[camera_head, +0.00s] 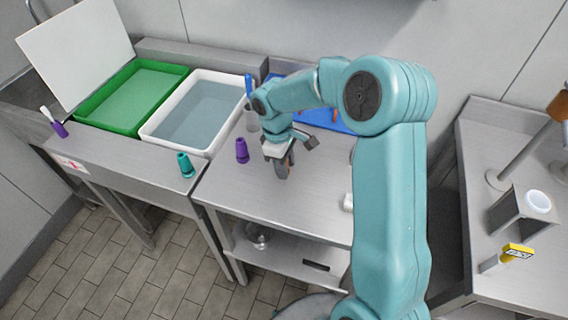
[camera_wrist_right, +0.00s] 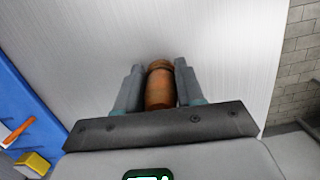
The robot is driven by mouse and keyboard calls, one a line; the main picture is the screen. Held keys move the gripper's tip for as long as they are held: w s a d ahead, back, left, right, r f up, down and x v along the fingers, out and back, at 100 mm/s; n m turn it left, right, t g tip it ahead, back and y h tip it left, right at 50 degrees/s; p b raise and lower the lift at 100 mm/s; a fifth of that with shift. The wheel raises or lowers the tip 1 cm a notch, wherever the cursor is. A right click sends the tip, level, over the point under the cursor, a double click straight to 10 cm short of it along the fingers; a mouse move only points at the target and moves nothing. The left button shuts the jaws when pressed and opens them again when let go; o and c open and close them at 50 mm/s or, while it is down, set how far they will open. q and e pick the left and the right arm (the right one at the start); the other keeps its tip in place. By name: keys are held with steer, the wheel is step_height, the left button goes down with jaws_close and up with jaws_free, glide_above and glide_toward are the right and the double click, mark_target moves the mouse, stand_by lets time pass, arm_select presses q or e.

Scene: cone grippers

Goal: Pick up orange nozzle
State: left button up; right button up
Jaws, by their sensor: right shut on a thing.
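The orange nozzle (camera_wrist_right: 159,86) shows in the right wrist view between the two grey fingers of my right gripper (camera_wrist_right: 159,80). The fingers are shut on it, one on each side. In the head view my right gripper (camera_head: 284,166) points down at the steel table, and only a small brownish part of the nozzle (camera_head: 282,172) shows by the fingers. Whether the nozzle touches the tabletop I cannot tell. My left gripper is not in view.
A purple nozzle (camera_head: 242,151) stands just left of my right gripper. A teal nozzle (camera_head: 185,165) stands near the left counter's front edge. A white basin (camera_head: 152,134) and a green tray (camera_head: 84,118) lie behind. The steel table (camera_head: 315,205) is clear in front.

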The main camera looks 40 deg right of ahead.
steer(key=shift+s+f, duration=0.1)
steer(key=shift+s, duration=0.1)
steer(key=shift+w+r, duration=0.15)
steer(key=shift+r, duration=0.25)
step_height(320, 180, up, 19)
steer(key=shift+r+p, duration=0.15)
steer(key=shift+p, duration=0.25)
